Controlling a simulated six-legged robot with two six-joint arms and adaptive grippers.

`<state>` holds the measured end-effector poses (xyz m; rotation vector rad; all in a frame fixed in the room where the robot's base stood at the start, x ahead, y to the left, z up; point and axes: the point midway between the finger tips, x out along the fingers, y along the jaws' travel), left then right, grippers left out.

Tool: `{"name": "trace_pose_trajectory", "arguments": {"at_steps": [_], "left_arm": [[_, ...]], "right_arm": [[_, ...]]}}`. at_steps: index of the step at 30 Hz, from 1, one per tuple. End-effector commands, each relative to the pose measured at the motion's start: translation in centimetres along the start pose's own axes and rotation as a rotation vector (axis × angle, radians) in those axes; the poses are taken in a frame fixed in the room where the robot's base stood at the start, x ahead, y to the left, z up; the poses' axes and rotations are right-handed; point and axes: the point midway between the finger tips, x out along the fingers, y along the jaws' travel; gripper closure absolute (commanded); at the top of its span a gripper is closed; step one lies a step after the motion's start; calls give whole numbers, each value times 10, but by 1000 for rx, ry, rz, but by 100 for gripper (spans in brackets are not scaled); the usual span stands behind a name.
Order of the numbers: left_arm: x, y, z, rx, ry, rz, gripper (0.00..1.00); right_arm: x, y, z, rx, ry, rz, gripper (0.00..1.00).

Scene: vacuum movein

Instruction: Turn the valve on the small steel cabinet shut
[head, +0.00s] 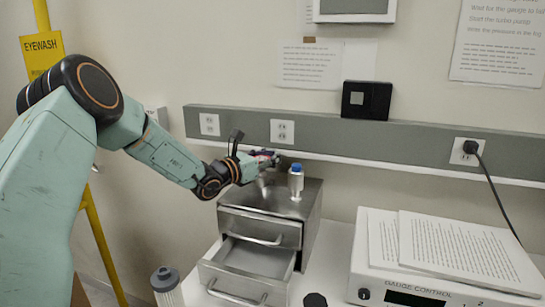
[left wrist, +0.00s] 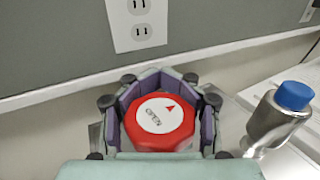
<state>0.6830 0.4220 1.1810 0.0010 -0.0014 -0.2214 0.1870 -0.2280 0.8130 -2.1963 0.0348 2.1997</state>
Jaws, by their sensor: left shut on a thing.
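The small steel cabinet (head: 285,212) stands on the white bench, with its lower drawer (head: 250,270) pulled out. In the left wrist view the valve's red round knob (left wrist: 160,138) carries a white disc with a red arrow and the word OPEN. My left gripper (head: 262,160) is above the cabinet top, with its fingers closed around the sides of the knob. In the head view the knob is mostly hidden by the gripper. A metal fitting with a blue cap (head: 296,181) stands on the cabinet just right of the gripper. My right gripper is out of view.
A gauge control box (head: 430,290) with printed sheets on top stands at the right. A grey-capped cylinder (head: 165,285) stands in front left of the cabinet, and a small black knob-like thing (head: 315,300) at the front. A wall rail with outlets (head: 282,131) runs close behind.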

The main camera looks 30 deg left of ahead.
Motion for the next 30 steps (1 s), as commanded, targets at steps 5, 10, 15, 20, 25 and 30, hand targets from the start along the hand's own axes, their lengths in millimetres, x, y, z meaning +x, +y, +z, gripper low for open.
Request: {"name": "trace_pose_trajectory", "arguments": {"at_steps": [5,10,15,20,25,30], "left_arm": [[-1,-1,-5,-1,7,-29,94],[-2,-3,-7,0,6,-98,95],[-2,-7,-8,1,7,-203,95],[-3,-11,-9,-1,8,-318,96],[-5,-16,-10,0,9,-446,96],[-7,-20,-10,-1,10,-557,97]], "right_arm": [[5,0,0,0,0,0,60],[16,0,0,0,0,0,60],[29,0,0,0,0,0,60],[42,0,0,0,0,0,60],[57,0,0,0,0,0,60],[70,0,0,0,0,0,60]]}}
